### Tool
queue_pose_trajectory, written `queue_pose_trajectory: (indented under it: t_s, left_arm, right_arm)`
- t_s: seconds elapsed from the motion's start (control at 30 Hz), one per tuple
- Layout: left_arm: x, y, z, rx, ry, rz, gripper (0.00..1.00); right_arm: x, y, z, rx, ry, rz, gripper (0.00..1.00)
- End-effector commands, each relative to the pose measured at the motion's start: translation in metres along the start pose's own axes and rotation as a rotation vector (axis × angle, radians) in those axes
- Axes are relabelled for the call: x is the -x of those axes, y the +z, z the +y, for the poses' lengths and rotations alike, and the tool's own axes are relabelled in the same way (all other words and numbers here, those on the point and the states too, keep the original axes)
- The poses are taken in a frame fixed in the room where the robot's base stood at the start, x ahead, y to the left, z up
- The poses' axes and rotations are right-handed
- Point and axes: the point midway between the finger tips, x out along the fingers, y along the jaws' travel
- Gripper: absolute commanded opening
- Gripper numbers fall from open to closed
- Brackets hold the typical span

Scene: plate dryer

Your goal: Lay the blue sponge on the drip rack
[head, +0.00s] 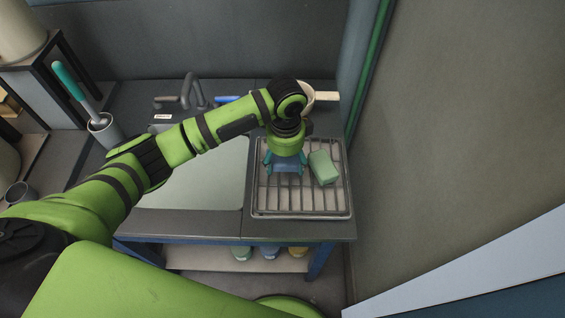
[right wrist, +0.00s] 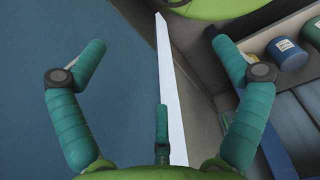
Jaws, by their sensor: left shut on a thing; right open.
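My left gripper (head: 285,166) is over the drip rack (head: 300,206) in the head view, pointing down. It is shut on the blue sponge (head: 287,159), which shows between its teal fingers at the rack's middle. Whether the sponge touches the rack bars cannot be told from above. A green sponge (head: 323,167) lies on the rack just right of the gripper. My right gripper (right wrist: 155,85) is open and empty in the right wrist view, with its fingers wide apart.
A tap (head: 192,92) and a cup with a teal-handled brush (head: 102,126) stand behind and left. A cream pan (head: 318,97) sits behind the rack. A wall rises close on the right. Containers (head: 268,252) stand on the lower shelf.

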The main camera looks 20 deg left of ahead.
Motion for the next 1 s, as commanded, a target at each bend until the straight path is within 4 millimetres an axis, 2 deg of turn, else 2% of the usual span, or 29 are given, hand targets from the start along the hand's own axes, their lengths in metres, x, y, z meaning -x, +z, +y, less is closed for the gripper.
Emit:
queue_pose_trajectory:
  t_s: [0.1,0.23,0.5,0.9,0.93,0.97,1.0]
  left_arm:
    - [-0.008,0.009,-0.009,0.001,0.002,-0.001,0.52]
    - [-0.015,0.012,-0.012,-0.001,0.003,-0.001,0.52]
    - [-0.049,0.012,-0.012,-0.002,0.0,-0.001,0.52]
    - [-0.056,0.012,-0.012,-0.001,-0.001,0.0,0.52]
    - [-0.054,0.012,-0.012,-0.001,-0.001,0.0,0.86]
    - [-0.054,0.012,-0.012,-0.001,-0.001,0.0,0.98]
    - [-0.054,0.012,-0.012,-0.001,-0.001,0.0,0.98]
  right_arm:
    - [0.005,0.0,0.003,0.002,0.003,-0.001,0.98]
    - [0.008,0.001,0.007,0.004,0.008,-0.003,0.98]
    - [0.018,0.002,0.01,0.005,0.012,-0.006,0.98]
    - [0.016,0.003,0.01,0.005,0.012,-0.009,0.98]
    - [0.016,0.003,0.01,0.005,0.012,-0.009,0.98]
    - [0.016,0.004,0.01,0.005,0.012,-0.009,0.98]
    - [0.016,0.004,0.01,0.005,0.012,-0.009,0.98]
